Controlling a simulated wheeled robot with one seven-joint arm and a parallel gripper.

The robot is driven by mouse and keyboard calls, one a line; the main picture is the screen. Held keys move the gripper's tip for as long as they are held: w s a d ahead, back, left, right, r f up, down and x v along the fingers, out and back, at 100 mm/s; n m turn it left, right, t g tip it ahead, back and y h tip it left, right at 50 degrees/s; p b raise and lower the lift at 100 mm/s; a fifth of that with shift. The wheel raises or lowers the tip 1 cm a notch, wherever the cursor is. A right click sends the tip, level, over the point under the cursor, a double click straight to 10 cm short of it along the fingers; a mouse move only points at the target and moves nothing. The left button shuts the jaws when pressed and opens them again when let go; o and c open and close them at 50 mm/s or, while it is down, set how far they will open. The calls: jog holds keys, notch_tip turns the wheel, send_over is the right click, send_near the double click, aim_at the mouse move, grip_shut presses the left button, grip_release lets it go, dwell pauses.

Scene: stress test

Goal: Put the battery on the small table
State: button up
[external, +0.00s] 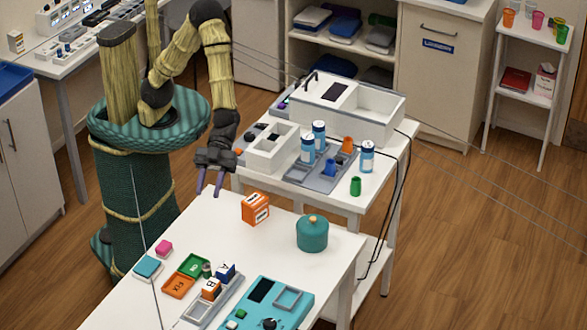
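My gripper (209,190) points down near the far left edge of the front white table (212,222). Its two purple fingers are apart and nothing shows between them. An orange and white box (256,209) stands to its right on that table. I cannot tell for sure which thing is the battery. A small dark green cylinder (207,270) lies near the green tray (193,265). Blue-and-white cylinders (307,148) stand on a grey tray on the white table behind (385,178). A small white stand (520,32) is at the back right. Which is the small table is unclear.
A teal lidded pot (312,234) stands right of the orange box. A teal device (262,306), an orange tray (178,286) and small blocks crowd the table's near part. A white sink-like box (375,108) and thin dark cables are on the table behind.

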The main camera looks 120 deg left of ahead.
jog(key=w+f+n+t+y, duration=0.3)
jog(key=w+f+n+y, duration=0.2)
jog(key=y, duration=0.2)
jog(key=s+d+r+n+g+y+p, duration=0.1)
jog(key=s+d+r+n+g+y, duration=0.2)
jog(key=s+d+r, duration=0.35)
notch_tip(320, 180, down, 7)
jog(key=s+a, duration=0.1)
jog(key=shift+s+a+r, duration=0.15)
jog(key=shift+s, duration=0.25)
dwell(0.3)
send_near(205, 265)
jog(key=x, duration=0.5)
dwell(0.3)
